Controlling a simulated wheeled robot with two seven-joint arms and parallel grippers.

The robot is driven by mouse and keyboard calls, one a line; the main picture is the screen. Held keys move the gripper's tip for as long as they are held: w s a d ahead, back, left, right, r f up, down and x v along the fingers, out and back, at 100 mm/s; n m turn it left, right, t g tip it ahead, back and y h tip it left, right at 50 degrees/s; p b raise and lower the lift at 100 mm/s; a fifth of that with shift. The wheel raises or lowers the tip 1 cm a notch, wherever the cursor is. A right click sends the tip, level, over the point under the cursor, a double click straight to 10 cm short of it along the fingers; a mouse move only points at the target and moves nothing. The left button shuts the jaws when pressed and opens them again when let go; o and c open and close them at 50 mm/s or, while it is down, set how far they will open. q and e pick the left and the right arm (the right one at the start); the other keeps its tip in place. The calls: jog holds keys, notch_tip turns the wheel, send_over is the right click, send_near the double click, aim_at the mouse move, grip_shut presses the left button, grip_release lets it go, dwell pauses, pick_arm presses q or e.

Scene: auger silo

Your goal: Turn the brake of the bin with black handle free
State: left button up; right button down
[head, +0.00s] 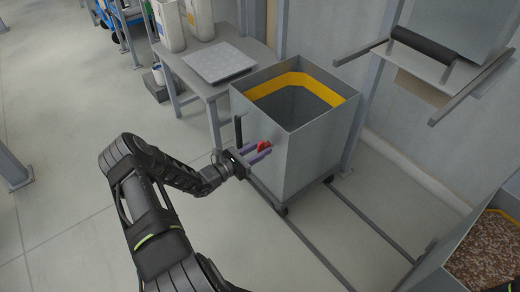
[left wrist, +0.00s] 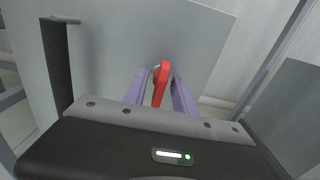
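The grey bin (head: 290,155) with an open top and a yellow band inside stands right of my left gripper. Its black upright handle (head: 238,131) is on its left side; it also shows in the left wrist view (left wrist: 60,62). A red brake lever (head: 263,146) sits on the bin's near side. My left gripper (head: 262,152) reaches this side, with its two purple fingers on either side of the lever. In the left wrist view the red lever (left wrist: 161,82) lies between the fingers, with small gaps seeming to remain. My right gripper is not in view.
The bin stands on a low wheeled base by floor rails (head: 318,245). A table (head: 205,88) with a grey panel and white containers is behind left. A second bin with brown granules (head: 490,250) is at lower right. A chute (head: 425,60) hangs upper right.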

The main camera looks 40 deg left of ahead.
pick_arm(q)
jog(key=shift+s, duration=0.1)
jog(key=p+v, duration=0.1)
jog(key=v, duration=0.6)
jog(key=shift+s, duration=0.3)
jog(key=shift+a, duration=0.1)
